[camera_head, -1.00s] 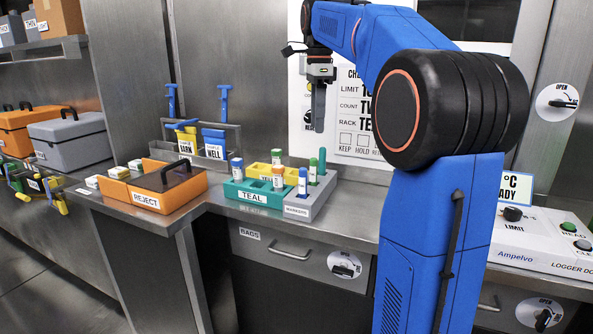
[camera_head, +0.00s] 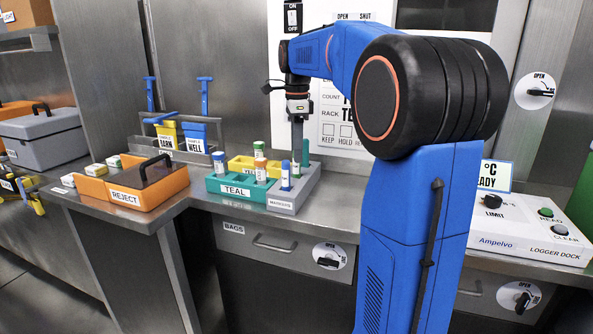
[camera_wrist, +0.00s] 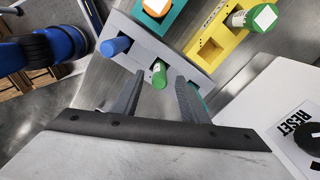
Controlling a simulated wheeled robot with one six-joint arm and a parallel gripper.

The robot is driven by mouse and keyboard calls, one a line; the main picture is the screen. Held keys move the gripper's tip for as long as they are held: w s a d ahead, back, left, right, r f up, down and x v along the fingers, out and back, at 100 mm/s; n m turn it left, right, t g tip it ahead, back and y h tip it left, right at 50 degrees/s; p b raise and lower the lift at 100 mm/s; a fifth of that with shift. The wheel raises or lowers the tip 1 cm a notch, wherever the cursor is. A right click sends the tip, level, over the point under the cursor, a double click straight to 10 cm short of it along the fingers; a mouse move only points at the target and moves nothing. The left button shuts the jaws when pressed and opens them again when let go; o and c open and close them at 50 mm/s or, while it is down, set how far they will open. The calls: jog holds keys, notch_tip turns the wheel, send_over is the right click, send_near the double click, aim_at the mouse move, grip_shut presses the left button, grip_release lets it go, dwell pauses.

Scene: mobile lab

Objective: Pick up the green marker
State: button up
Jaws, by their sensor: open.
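The green marker (camera_wrist: 159,74) stands in the grey marker holder (camera_wrist: 140,38). In the wrist view its green end shows between my open fingertips; I cannot tell whether they touch it. In the head view my gripper (camera_head: 297,150) points down at the holder (camera_head: 290,204) and mostly hides this marker. A blue marker (camera_wrist: 116,46) stands beside it in the holder, to the left in the wrist view. A darker teal-green marker (camera_head: 305,153) stands at the holder's back end, largely hidden behind my right finger in the wrist view.
A teal rack (camera_head: 215,186) and a yellow rack (camera_head: 236,163) with capped tubes adjoin the holder on the left. An orange REJECT box (camera_head: 165,192) sits farther left. A white logger dock (camera_head: 500,232) is at the right. The wall stands close behind.

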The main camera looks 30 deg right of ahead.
aim_at(297, 171)
jog(key=shift+f, duration=2.7)
grip_shut()
